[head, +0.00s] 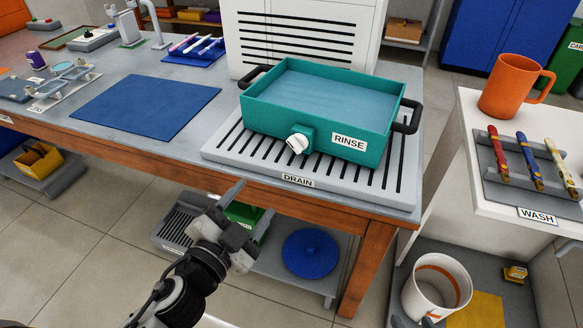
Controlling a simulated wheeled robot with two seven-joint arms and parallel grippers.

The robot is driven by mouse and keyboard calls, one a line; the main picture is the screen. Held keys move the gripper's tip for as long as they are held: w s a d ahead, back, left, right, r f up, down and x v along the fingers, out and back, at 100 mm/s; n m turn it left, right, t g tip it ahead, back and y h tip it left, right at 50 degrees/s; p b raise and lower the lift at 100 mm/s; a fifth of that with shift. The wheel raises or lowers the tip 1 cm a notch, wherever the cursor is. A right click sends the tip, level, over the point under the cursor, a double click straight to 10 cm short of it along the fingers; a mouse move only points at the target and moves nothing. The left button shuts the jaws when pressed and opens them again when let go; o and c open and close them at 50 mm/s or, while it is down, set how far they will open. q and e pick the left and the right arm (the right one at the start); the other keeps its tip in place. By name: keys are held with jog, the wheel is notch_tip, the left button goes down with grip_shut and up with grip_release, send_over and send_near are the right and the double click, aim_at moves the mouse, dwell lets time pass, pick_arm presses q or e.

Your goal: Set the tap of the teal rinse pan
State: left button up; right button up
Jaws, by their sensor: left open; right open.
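The teal rinse pan (270,118) stands on the slatted grey drain board (225,150), labelled DRAIN. It has a RINSE label, black handles at both ends and a bluish, water-like surface inside. Its tap (298,142) is a white knob on a teal mount low on the front wall; the knob looks tilted. My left gripper (249,208) is open and empty, in front of the table edge, below and left of the tap and apart from it. Only what seems to be a fingertip of my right gripper (427,321) shows at the bottom edge, in front of the white bucket.
A blue mat (147,106) lies left of the drain board. A white bucket (452,293) stands below. The space before the tap is clear.

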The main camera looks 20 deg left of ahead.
pick_arm(q)
jog(key=p, duration=0.3)
send_near(292, 148)
jog(key=shift+m, duration=0.3)
jog(key=w, duration=0.3)
jog(key=w+d, duration=0.1)
jog(key=w, duration=0.5)
jog(key=shift+w+d+f, duration=0.1)
jog(key=shift+w+d, duration=0.05)
jog(key=shift+d, duration=0.05)
pick_arm(e)
jog(key=shift+s+d+r, duration=0.1)
jog(key=shift+d+r, duration=0.1)
jog(key=shift+r, duration=0.25)
pick_arm(q)
jog(key=c, duration=0.9)
